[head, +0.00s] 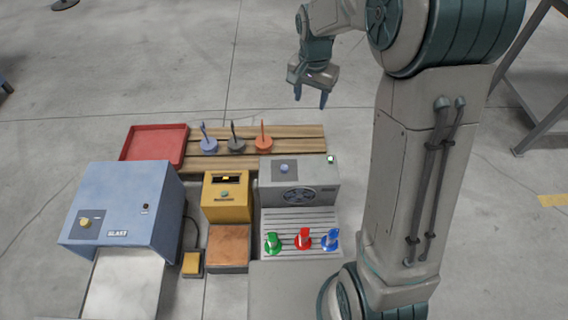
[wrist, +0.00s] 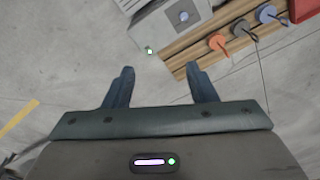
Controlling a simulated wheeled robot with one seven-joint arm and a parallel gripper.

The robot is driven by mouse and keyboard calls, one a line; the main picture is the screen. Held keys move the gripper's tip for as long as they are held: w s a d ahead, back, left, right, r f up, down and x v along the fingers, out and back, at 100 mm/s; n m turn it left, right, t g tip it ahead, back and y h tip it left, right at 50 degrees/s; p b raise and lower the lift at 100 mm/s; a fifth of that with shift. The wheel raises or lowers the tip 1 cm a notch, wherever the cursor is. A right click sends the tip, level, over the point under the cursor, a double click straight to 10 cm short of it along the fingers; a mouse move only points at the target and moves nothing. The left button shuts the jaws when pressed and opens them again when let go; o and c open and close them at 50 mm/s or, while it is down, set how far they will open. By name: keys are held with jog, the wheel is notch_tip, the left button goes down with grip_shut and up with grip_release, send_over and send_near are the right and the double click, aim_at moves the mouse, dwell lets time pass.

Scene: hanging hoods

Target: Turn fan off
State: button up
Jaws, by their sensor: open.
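The grey fan unit (head: 269,189) stands right of the middle of the work area in the head view. Its front carries a round dark fan grille (head: 299,195), and its top carries a blue-grey knob (head: 284,168) on a dark plate. A small green-white light (head: 331,159) shows at its top right corner. The unit also shows in part at the top of the wrist view (wrist: 180,28). My gripper (head: 310,100) is open and empty, in the air beyond the unit. Its two fingers, apart, show in the wrist view (wrist: 160,84).
Green, red and blue pegs (head: 303,240) stand on a slatted grey surface before the unit. A wooden rack (head: 300,139) with several hook-like pieces lies behind it. A red tray (head: 155,144), a blue box (head: 120,205) and a yellow box (head: 227,205) stand left.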

jog(key=w+a+f+m+b, duration=0.1)
jog(key=w+a+f+b, duration=0.15)
jog(key=f, duration=0.65)
jog(key=w+a+f+m+b, duration=0.1)
jog(key=w+f+b, duration=0.3)
jog(key=f, duration=0.4)
jog(key=m+g+b, duration=0.1)
jog(key=m+b, duration=0.1)
jog(key=b, duration=0.2)
send_near(284, 167)
notch_tip(284, 167, down, 9)
jog(key=b, duration=0.4)
jog(key=shift+w+d+r+b, duration=0.1)
jog(key=shift+r+b, duration=0.1)
jog(key=shift+b, duration=0.15)
jog(key=shift+c, duration=0.2)
jog(key=c, duration=0.9)
